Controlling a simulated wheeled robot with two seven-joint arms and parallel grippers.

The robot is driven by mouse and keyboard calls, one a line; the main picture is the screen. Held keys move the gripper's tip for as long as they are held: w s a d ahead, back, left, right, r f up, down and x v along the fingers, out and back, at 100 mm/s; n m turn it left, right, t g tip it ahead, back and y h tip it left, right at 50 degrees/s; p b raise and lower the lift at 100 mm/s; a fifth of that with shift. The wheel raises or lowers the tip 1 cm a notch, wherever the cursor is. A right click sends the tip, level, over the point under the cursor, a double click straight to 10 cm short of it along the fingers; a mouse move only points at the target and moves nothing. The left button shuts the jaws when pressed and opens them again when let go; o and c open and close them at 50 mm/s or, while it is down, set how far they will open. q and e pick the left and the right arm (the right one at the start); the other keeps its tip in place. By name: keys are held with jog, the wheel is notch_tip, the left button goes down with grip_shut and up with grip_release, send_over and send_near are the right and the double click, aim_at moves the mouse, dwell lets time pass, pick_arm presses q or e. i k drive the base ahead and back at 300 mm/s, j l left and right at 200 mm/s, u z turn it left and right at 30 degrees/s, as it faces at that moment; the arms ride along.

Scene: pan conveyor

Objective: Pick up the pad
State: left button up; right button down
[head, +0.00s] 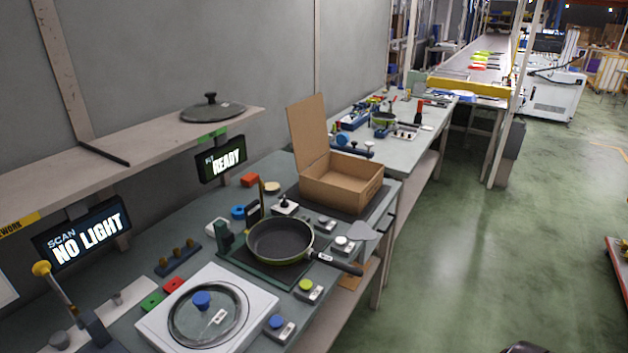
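I cannot tell for sure which thing is the pad. A flat brown piece (353,276) lies at the table's right edge near the pan handle, partly hidden. A small round tan disc (272,187) lies further back, left of the cardboard box. A frying pan (280,241) with a dark inside and green rim sits on a dark green fixture, its handle pointing right.
An open cardboard box (342,186) stands behind the pan. A white scale-like plate with a glass lid (208,312) is in front. Small button boxes (308,291) line the right edge. A shelf (160,148) with a dark lid (212,108) overhangs the back.

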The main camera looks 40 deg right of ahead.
aim_at(360, 230)
jog(key=z, duration=1.55)
jog(key=u, duration=0.35)
jog(key=l+u, duration=0.15)
jog(key=u, duration=0.25)
jog(key=l+u, duration=0.1)
jog(key=u, duration=0.25)
jog(key=l+u, duration=0.3)
jog(key=l, duration=0.25)
jog(key=k+l+u, duration=0.1)
jog(key=l+u, duration=0.2)
jog(key=l, duration=0.25)
jog(key=k+l+u, duration=0.1)
jog(key=l+u, duration=0.25)
jog(key=l, duration=0.2)
